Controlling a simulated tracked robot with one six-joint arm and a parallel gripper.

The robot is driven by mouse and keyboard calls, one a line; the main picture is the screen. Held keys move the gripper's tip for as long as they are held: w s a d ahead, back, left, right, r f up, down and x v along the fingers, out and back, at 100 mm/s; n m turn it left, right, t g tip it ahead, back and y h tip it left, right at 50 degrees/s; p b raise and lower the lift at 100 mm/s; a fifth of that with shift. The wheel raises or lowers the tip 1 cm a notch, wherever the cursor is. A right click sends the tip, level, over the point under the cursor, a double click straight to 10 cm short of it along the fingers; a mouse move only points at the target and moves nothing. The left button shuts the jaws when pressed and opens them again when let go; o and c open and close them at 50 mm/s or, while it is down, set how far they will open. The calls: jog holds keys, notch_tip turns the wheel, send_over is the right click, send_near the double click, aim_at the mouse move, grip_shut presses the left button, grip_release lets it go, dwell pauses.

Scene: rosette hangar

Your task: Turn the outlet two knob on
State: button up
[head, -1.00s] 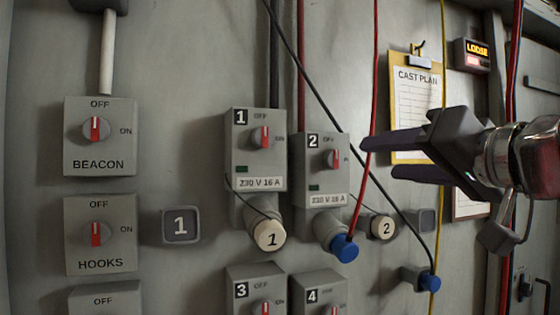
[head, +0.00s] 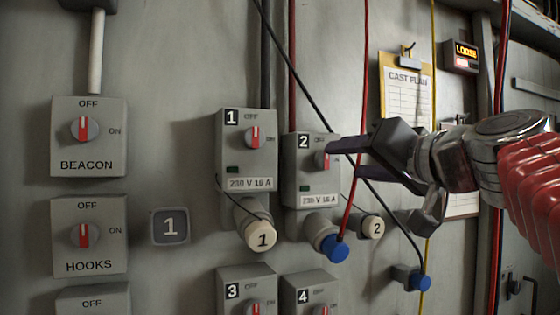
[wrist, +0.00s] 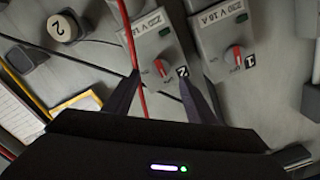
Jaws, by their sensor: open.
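The outlet two box (head: 311,183) is grey, with a "2" label and a small dark green window. A blue plug (head: 335,248) sits in the socket below it, with a red cable running up. Its round knob (head: 321,160) has a red pointer that appears upright, toward OFF; my finger partly covers the view near it. In the wrist view the knob (wrist: 162,68) lies between my fingertips, its pointer toward OFF. My gripper (head: 343,159) is open and comes in from the right, fingers close to the box. Contact with the knob cannot be told.
The outlet one box (head: 246,150) is close on the left; boxes three (head: 240,280) and four (head: 310,283) are below. The red cable (head: 358,130) passes by my fingers, and a black cable (head: 325,118) crosses diagonally. A clipboard (head: 407,95) hangs at right.

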aim_at(327, 160)
jog(key=x, duration=0.6)
jog(key=shift+w+a, duration=0.1)
jog(key=shift+w, duration=0.2)
jog(key=shift+c, duration=0.4)
jog(key=c, duration=1)
jog(key=shift+o, duration=0.2)
